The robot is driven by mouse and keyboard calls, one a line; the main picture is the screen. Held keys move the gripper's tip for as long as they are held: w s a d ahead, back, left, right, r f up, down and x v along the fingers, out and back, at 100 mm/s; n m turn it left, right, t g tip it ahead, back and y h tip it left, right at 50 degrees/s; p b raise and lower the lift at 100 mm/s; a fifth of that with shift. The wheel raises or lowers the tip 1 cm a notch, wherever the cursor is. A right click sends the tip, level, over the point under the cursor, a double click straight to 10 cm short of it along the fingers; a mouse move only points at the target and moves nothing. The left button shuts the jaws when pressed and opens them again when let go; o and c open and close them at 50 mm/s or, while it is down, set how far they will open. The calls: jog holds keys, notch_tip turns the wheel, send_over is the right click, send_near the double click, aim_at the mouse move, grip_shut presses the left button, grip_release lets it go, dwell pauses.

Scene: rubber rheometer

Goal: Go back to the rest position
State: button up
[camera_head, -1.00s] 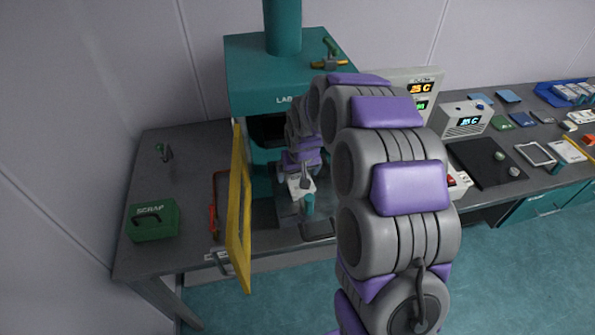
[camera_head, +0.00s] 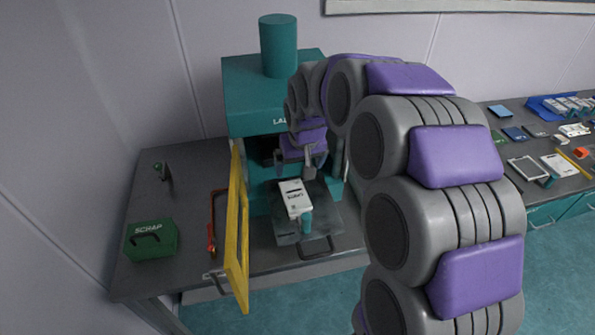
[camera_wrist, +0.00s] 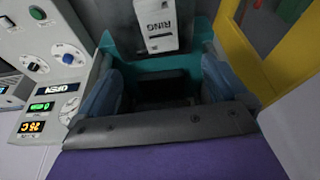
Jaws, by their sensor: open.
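My gripper (camera_head: 300,166) is open and empty in the head view, in front of the teal rheometer press (camera_head: 262,92) and just above and behind a white labelled box (camera_head: 295,198). In the wrist view my two fingers stand apart, with dark space between them, and the white box (camera_wrist: 157,24) lies beyond the fingertips. My arm hides the right side of the press in the head view.
The yellow guard door (camera_head: 237,235) stands open left of the plate. A red-handled tool (camera_head: 212,236) and a green scrap box (camera_head: 151,240) lie on the left bench. Several small items cover the right bench. A control panel (camera_wrist: 55,95) is close on the left in the wrist view.

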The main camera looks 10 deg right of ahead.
jog(key=shift+s+r, duration=0.2)
jog(key=shift+r, duration=0.4)
jog(key=s+f+g+b, duration=0.1)
jog(key=s+f+g, duration=0.1)
jog(key=s, duration=1.6)
jog(key=s+f+g+b, duration=0.1)
jog(key=s+f+g, duration=0.1)
jog(key=s, duration=1.7)
jog(key=shift+s+a+f+m+g, duration=0.15)
jog(key=shift+m+g, duration=0.25)
jog(key=shift+g, duration=0.2)
